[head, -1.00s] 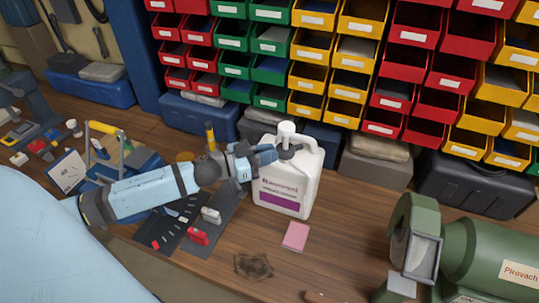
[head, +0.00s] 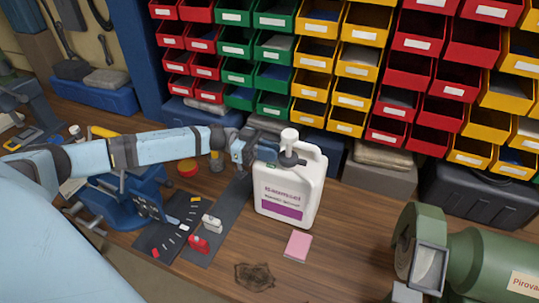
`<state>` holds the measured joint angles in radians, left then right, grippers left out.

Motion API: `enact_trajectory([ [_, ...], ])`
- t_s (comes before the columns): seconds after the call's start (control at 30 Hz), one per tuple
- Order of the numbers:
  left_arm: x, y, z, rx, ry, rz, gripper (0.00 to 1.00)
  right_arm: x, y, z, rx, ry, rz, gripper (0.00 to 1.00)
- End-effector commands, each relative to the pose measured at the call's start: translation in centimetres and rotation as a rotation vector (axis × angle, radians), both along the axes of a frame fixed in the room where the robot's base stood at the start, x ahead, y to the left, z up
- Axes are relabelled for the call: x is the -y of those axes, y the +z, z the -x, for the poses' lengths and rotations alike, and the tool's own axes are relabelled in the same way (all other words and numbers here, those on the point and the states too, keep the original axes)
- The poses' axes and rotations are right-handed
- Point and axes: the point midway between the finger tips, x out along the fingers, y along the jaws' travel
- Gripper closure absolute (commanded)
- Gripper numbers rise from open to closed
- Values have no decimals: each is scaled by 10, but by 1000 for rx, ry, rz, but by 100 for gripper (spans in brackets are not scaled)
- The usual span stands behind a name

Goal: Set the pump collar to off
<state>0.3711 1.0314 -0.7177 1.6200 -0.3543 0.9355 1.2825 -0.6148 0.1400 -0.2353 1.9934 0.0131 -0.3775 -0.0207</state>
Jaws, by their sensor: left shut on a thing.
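A white jug (head: 295,185) with a purple-and-white label stands upright on the wooden bench. Its white pump head (head: 289,136) sits on top, with a dark collar (head: 290,159) below it at the neck. My left gripper (head: 276,155) reaches in from the left and is shut on the collar, its fingers at the collar's left side. The fingers hide part of the collar, and I cannot read its setting. My right gripper is not in view.
A pink pad (head: 298,245) lies in front of the jug. A dark mat (head: 219,223) with small parts lies to its left. A green grinder (head: 466,255) stands at right. Colored bins (head: 345,92) fill the back. Bare bench lies between jug and grinder.

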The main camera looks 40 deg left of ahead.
Motion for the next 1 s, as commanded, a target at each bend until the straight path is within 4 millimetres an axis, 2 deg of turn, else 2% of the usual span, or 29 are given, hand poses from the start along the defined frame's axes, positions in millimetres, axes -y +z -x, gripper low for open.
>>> enact_trajectory([
  [0.57,0,0,-2,0,-35,1,100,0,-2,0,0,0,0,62],
  [0.6,0,0,-2,0,-35,1,83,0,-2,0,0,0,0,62],
  [0.7,0,0,-2,0,-35,1,62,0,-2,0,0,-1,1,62],
  [1.0,-2,-1,-1,0,-34,0,62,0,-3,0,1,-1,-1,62],
])
